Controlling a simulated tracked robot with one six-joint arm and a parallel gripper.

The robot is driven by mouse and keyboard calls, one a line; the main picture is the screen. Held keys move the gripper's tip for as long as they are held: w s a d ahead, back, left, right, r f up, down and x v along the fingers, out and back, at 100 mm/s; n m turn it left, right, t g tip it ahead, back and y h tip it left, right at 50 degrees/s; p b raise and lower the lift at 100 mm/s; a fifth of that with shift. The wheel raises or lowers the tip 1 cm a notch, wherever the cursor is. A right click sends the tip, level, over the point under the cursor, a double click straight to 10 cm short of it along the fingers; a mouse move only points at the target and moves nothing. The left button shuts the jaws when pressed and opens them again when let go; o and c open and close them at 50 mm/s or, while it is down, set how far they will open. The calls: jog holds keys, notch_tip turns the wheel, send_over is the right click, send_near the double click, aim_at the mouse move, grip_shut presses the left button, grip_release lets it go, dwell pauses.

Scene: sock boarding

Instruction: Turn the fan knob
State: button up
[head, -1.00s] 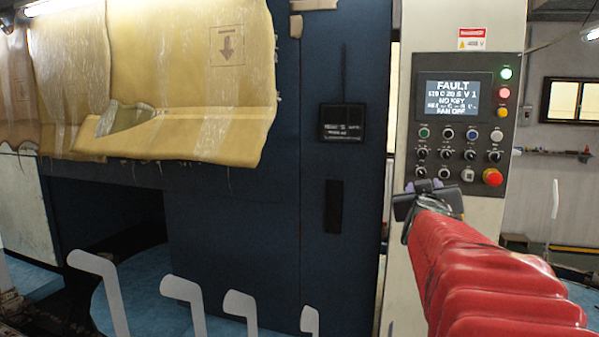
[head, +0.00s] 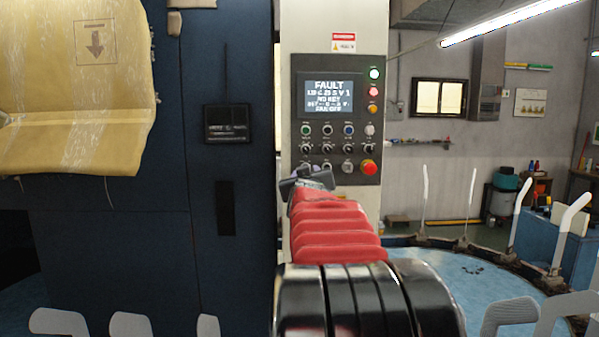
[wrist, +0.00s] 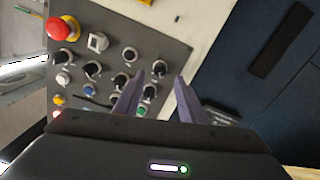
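The control panel (head: 338,108) stands upright on a pale cabinet in the head view. Its screen (head: 332,93) reads FAULT, with NO KEY and FAN OFF below. Several black knobs (head: 327,148) sit in rows under the screen; their labels are too small to read, so I cannot tell which is the fan knob. One finger partly covers the knobs; contact is not visible.
A red mushroom button (head: 369,167) sits at the panel's lower right, also in the wrist view (wrist: 62,28). A dark blue cabinet (head: 235,250) stands left of the panel. White sock forms (head: 519,215) ring a blue round table (head: 470,285) at right.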

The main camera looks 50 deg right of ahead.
jog(key=x, duration=0.4)
jog(key=shift+w+d, duration=0.1)
jog(key=shift+c, duration=0.3)
grip_shut()
